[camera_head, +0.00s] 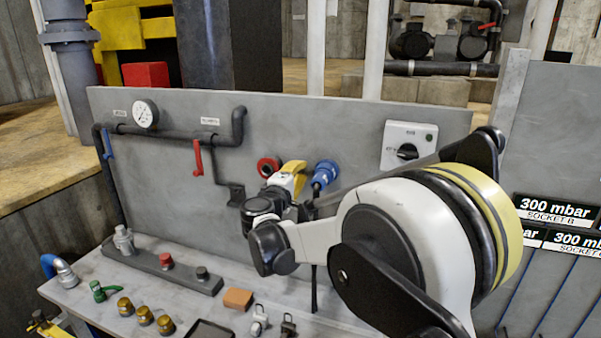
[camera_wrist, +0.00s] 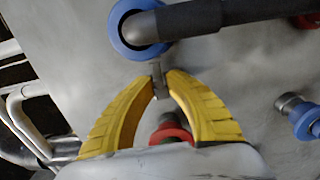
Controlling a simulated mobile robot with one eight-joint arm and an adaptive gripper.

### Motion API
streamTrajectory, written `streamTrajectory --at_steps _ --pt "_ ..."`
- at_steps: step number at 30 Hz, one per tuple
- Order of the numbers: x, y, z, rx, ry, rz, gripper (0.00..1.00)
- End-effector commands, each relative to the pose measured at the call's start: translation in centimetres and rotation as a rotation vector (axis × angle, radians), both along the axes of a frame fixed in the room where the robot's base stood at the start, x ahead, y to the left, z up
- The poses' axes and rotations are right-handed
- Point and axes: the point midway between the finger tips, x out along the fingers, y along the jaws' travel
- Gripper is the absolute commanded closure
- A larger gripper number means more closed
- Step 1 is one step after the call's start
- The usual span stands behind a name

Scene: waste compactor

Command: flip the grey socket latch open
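In the wrist view, a small grey latch (camera_wrist: 159,86) sticks out below a blue-ringed socket (camera_wrist: 126,47). A thick dark plug or hose covers part of this socket. My gripper (camera_wrist: 161,76) has its yellow fingertips close together, one on each side of the latch, with little or no gap. In the head view, my gripper (camera_head: 296,172) is at the grey panel (camera_head: 220,240), between a red-ringed socket (camera_head: 268,167) and a blue connector (camera_head: 325,173). The latch is hidden there by my gripper and arm.
A red-ringed fitting (camera_wrist: 170,132) sits between my fingers, and another blue connector (camera_wrist: 298,115) is at the right. In the head view, red (camera_head: 198,160) and blue (camera_head: 107,143) valve levers are to the left. Several loose fittings lie on the bench (camera_head: 85,290). A rotary switch (camera_head: 408,147) is at upper right.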

Motion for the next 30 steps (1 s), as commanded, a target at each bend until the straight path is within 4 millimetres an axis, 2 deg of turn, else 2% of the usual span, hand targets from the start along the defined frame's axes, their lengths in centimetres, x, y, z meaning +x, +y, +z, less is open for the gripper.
streamTrajectory --at_steps 1,2,3,14,17,24,30 --pt "0.0 0.0 0.0 0.000 0.000 0.000 0.72" --pt "0.0 0.0 0.0 0.000 0.000 0.000 0.63" --pt "0.0 0.0 0.0 0.000 0.000 0.000 0.60" --pt "-0.5 0.3 0.0 0.000 0.000 0.002 0.60" --pt "-1.8 0.9 0.0 0.000 0.000 0.003 0.60" --pt "-6.8 3.0 0.0 0.000 0.000 0.004 0.60" --pt "-10.0 4.3 0.0 0.000 0.000 0.002 0.60"
